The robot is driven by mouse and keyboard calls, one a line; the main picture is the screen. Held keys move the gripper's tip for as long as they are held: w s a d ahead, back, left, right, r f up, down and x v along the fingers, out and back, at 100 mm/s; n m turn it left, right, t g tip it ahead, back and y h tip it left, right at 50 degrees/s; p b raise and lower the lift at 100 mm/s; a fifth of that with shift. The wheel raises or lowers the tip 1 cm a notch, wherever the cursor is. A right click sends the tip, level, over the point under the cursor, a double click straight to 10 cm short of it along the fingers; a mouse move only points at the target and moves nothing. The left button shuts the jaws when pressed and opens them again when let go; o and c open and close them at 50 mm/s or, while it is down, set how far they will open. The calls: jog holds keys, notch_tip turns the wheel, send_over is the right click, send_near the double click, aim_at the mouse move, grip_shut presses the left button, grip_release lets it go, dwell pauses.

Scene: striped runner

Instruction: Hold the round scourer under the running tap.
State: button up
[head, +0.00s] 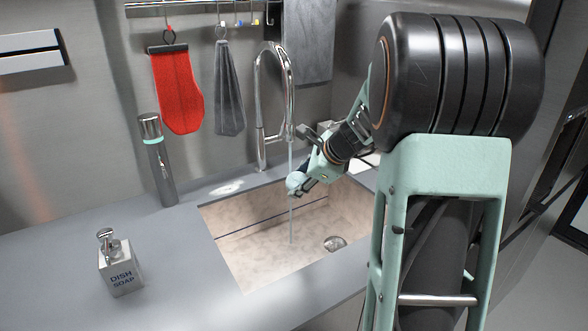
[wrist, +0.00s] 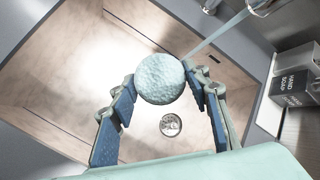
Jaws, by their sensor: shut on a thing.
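The round scourer (head: 295,181) is a pale blue-green textured ball. It also fills the space between the fingertips in the wrist view (wrist: 160,79). My gripper (head: 301,187) is shut on it and holds it above the sink (head: 265,262), below the chrome tap (head: 260,95). The tap is running: a thin water stream (head: 291,158) falls from the spout to the scourer, and a stream shows below it too. In the wrist view the water (wrist: 215,37) comes from the top right to the scourer's upper right edge.
A dish soap bottle (head: 120,273) and a steel flask (head: 157,160) stand on the counter to the left. A red mitt (head: 177,90) and grey cloths hang behind. A hand soap box (wrist: 296,88) is right of the sink. A drain (head: 335,244) is in the sink floor.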

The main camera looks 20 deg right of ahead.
aim_at(302, 177)
jog(key=s+r+p, duration=0.1)
jog(key=s+r, duration=0.1)
jog(key=s+a+r+p, duration=0.1)
jog(key=s+r, duration=0.1)
jog(key=s, duration=0.1)
jog(key=shift+a, duration=0.15)
dwell(0.3)
